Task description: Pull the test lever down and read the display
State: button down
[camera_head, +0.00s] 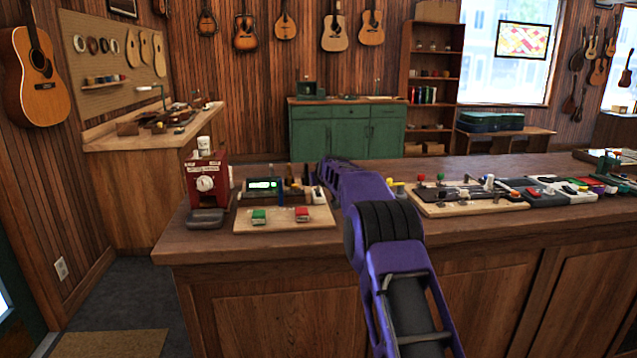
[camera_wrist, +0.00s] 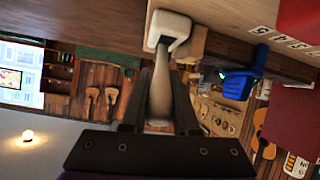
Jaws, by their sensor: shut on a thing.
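My gripper (camera_wrist: 160,78) is shut on a pale cream, lever-like piece in the wrist view, which I take as the test lever (camera_wrist: 160,98). Its shaft runs between the two dark fingers and ends in a wider pale block beyond the fingertips. In the head view my purple arm reaches over the counter and hides the gripper.
A red machine with a round white dial (camera_head: 205,183) stands left of the display. A light board with a green block (camera_head: 259,216) and a red block (camera_head: 302,214) lies in front. Another board (camera_head: 465,205) and several small items crowd the counter (camera_head: 420,232) to the right.

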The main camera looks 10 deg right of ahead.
jog(key=c, duration=0.7)
grip_release()
jog(key=b+v, duration=0.1)
jog(key=v, duration=1.6)
jog(key=shift+s+r+b, duration=0.15)
jog(key=shift+s+b, duration=0.05)
jog(key=shift+b, duration=0.1)
